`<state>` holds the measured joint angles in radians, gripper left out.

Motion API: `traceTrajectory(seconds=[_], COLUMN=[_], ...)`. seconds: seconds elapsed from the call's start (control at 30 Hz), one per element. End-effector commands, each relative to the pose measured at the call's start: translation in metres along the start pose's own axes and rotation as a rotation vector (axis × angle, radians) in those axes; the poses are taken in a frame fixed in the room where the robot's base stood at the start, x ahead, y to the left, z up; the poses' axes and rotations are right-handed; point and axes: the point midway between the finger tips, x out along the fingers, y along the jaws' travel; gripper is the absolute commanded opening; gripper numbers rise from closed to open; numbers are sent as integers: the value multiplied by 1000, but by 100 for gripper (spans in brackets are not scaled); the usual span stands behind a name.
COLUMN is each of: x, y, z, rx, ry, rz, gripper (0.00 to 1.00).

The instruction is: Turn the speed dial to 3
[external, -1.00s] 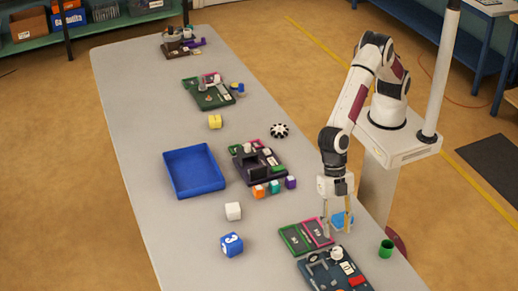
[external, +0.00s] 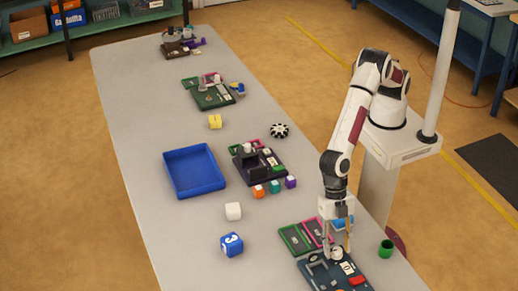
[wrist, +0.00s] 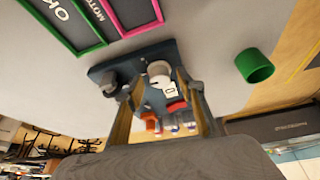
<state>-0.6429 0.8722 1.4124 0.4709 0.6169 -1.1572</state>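The speed dial appears to be the white round knob (external: 337,253) on the dark blue control panel (external: 312,268) at the table's front. In the wrist view the knob (wrist: 159,69) sits near the panel's far edge, with a white label (wrist: 167,89) reading 0 beside it. My gripper (external: 338,243) points down over the knob. In the wrist view its two fingers (wrist: 159,82) stand apart on either side of the knob, with nothing held. A gap shows at the left finger; contact on the right cannot be told. Any 3 mark is not readable.
A grey lever-like part (wrist: 118,88) and a red part (external: 357,281) are on the same panel. Green (external: 284,240) and pink (external: 306,222) framed plates lie just behind it. A green cup (external: 386,249) stands to the right.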

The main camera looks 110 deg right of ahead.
Motion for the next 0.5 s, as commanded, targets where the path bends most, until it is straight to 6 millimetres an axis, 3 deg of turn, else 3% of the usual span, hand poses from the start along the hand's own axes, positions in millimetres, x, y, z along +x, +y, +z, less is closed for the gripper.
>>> traceTrajectory(seconds=[0.1, 0.23, 0.27, 0.5], x=[0, 0, 0, 0], y=[0, 0, 0, 0], z=[0, 0, 0, 0], rx=[0, 0, 0, 2], ry=[0, 0, 0, 0], rz=[0, 0, 0, 2], gripper=[38, 4, 0, 0])
